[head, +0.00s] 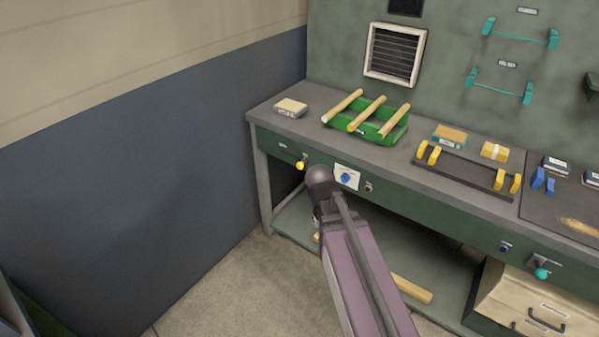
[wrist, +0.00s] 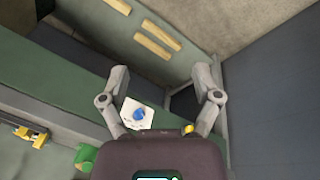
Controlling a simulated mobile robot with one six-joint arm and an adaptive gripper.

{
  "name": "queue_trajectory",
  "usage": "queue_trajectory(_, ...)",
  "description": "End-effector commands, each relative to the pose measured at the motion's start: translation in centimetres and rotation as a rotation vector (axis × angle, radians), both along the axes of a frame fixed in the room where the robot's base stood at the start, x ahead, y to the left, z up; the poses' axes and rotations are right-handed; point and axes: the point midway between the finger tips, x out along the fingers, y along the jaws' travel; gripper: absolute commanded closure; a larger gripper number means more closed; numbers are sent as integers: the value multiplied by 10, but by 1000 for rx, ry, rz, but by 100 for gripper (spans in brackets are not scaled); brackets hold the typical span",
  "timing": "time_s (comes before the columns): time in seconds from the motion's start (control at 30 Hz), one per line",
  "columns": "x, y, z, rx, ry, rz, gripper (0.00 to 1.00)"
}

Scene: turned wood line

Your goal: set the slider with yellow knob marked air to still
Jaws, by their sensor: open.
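The slider's yellow knob (head: 300,165) sits on the green front panel of the bench, near its left end. A small label shows to its left, too small to read. In the wrist view the yellow knob (wrist: 188,129) shows low, beside the right finger and partly hidden by my gripper's body. My gripper (wrist: 165,82) is open and empty, its fingers spread in front of the panel. In the head view my arm's end is just right of the knob, and the fingers are hidden. I cannot tell which setting the slider is at.
A blue knob on a white plate (head: 346,177) is right of the yellow knob; it also shows near the left finger in the wrist view (wrist: 138,114). A green tray (head: 372,136) with wooden rods stands on the bench. The blue-grey wall (head: 150,180) is left. Loose wood lies on the lower shelf.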

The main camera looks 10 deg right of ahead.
Motion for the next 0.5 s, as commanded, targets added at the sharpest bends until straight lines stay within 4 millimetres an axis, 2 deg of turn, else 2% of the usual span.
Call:
queue_trajectory(0.03, 14, -2, -18, -37, -20, -19, 19)
queue_trajectory(0.1, 28, -5, -28, -89, -54, -51, 19)
queue_trajectory(0.5, 109, -12, -70, -356, -293, -191, 19)
